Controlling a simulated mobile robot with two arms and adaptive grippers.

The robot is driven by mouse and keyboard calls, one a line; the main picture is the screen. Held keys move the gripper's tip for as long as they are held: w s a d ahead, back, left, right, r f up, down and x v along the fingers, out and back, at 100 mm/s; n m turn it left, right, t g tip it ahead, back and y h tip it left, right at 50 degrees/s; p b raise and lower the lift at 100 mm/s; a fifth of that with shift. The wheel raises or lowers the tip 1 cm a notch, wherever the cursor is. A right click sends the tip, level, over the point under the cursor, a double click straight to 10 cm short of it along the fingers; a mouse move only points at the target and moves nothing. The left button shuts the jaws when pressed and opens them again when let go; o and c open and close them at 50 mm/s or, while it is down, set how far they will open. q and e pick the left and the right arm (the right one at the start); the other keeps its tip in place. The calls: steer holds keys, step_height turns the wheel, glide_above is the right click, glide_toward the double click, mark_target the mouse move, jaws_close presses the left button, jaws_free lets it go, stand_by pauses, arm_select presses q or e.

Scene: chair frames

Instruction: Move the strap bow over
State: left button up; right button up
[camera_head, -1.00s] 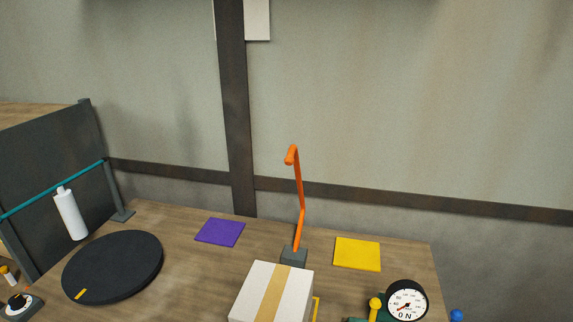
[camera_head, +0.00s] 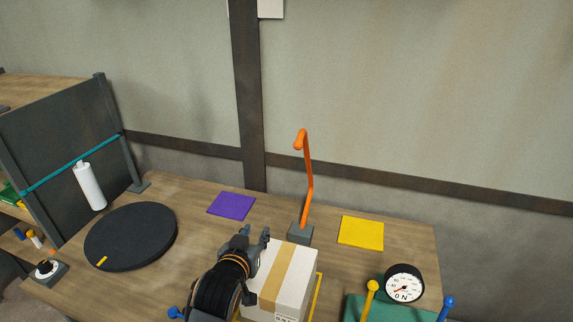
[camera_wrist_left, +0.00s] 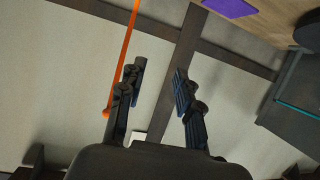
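The orange strap bow (camera_head: 307,180) stands upright on a small grey base (camera_head: 300,233) near the back of the table, its top hooked toward the left. In the left wrist view the bow (camera_wrist_left: 124,55) shows beside one finger, not between the fingers. My left gripper (camera_head: 253,238) is in front of the bow, left of the white box. Its fingers (camera_wrist_left: 158,95) are spread apart with nothing between them. My right gripper is not in view.
A white box with a tan tape band (camera_head: 298,274) stands close right of my left gripper. Purple (camera_head: 231,205) and yellow (camera_head: 361,233) squares lie at the back. A black disc (camera_head: 131,237) and white bottle (camera_head: 89,186) are left. A dial gauge (camera_head: 404,284) is right.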

mark_target(297, 148)
arm_select(q)
steer(key=w+d+r+m+t+h, duration=0.1)
steer(key=w+d+r+t, duration=0.2)
steer(key=r, duration=0.4)
steer(key=w+d+r+m+t+h, duration=0.1)
steer(key=w+d+r+h, duration=0.1)
steer(key=w+d+r, duration=0.45)
steer(key=b+x, duration=0.2)
steer(key=x, duration=0.1)
steer(key=b+x, duration=0.2)
steer(key=shift+w+a+r, duration=0.1)
steer(key=shift+a+r, duration=0.3)
steer(key=shift+r, duration=0.1)
steer(key=c, duration=0.3)
steer(key=shift+c, duration=1.4)
